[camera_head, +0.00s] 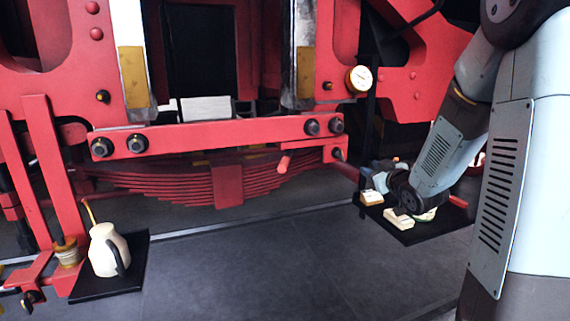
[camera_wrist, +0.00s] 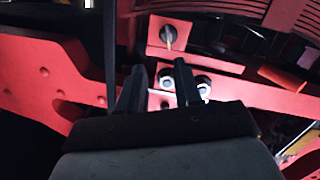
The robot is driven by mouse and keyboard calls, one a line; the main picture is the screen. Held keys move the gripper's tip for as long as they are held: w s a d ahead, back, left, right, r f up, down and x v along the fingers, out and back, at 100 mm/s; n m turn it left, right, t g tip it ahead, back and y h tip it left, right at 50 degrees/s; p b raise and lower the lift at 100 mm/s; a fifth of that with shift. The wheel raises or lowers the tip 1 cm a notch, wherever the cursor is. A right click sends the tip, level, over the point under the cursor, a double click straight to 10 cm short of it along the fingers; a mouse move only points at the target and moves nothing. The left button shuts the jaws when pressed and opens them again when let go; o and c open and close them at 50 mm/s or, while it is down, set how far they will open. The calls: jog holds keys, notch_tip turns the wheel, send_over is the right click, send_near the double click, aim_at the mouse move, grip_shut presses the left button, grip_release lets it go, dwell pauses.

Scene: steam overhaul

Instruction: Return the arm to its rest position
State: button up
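My arm (camera_head: 440,160) comes down from the upper right in the head view. Its end is low over the small black shelf on the right. My gripper (camera_wrist: 158,70) shows in the wrist view as two dark fingers standing apart, with nothing visible between them. Behind the fingers are a red beam and several bolt heads (camera_wrist: 166,78). In the head view my gripper is small and partly hidden by the wrist, so its fingers are hard to make out there.
The black shelf (camera_head: 422,232) holds pale blocks (camera_head: 397,218) close to my wrist. A gauge (camera_head: 359,79) is on a dark post above. A cream oil can (camera_head: 108,250) stands on a black shelf at left. Red framework and a leaf spring (camera_head: 160,180) fill the back; the grey floor (camera_head: 270,265) is clear.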

jog(key=s+a+r+m+g+h, duration=0.1)
jog(key=s+m+g, duration=0.1)
jog(key=s, duration=0.9)
jog(key=s+a+r+m+g+h, duration=0.1)
jog(key=s+g, duration=0.4)
jog(key=s, duration=0.6)
jog(key=s+a+r+m+g+h, duration=0.1)
jog(key=s+a+r+m+g, duration=0.2)
jog(key=s, duration=0.8)
jog(key=shift+s+a+m+g, duration=0.25)
jog(key=shift+s+m+g, duration=0.05)
jog(key=shift+g, duration=0.1)
jog(key=shift+r, duration=0.1)
